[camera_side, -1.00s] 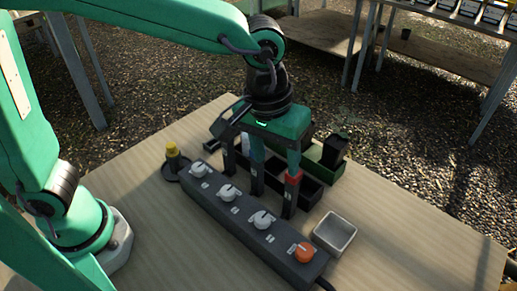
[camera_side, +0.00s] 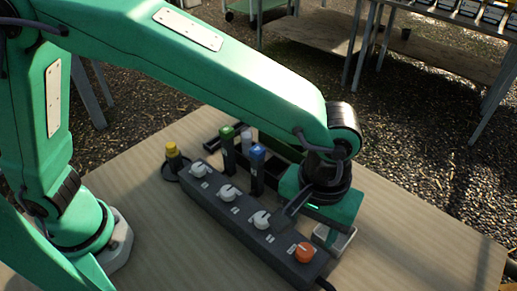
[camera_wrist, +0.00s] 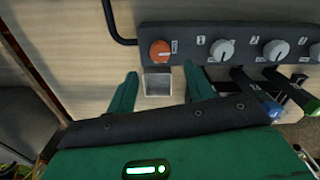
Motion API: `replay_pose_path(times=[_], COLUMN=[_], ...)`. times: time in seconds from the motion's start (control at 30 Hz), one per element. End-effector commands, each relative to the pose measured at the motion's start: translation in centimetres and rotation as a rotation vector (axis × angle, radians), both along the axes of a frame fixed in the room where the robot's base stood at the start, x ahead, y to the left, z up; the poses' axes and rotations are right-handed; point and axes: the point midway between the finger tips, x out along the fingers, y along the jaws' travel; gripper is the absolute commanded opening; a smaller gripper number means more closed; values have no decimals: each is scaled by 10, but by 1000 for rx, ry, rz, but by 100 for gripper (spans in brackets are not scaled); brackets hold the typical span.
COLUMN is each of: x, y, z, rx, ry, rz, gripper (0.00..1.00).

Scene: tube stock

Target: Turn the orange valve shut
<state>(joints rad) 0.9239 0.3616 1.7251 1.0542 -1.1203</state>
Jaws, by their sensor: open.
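The orange valve (camera_side: 305,252) is a round knob at the near right end of a dark grey block (camera_side: 236,225) with several white knobs. In the wrist view the orange valve (camera_wrist: 160,50) is just ahead of my fingertips, and I cannot tell its setting. My gripper (camera_wrist: 160,84) is open, with one green finger on each side of a small square tray.
The small white tray (camera_side: 343,242) lies behind the valve, partly under my gripper. The near table is clear.

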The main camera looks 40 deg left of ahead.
Motion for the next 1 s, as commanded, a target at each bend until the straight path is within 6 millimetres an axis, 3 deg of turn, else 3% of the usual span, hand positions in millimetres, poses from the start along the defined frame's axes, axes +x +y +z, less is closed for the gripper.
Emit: replay_pose_path(times=[0.5,0.97,1.0], x=[0,0,0], y=[1,0,0], z=[-58,-67,-67], rx=[2,1,1], ry=[1,0,0], rz=[0,0,0], gripper=[52,52,44])
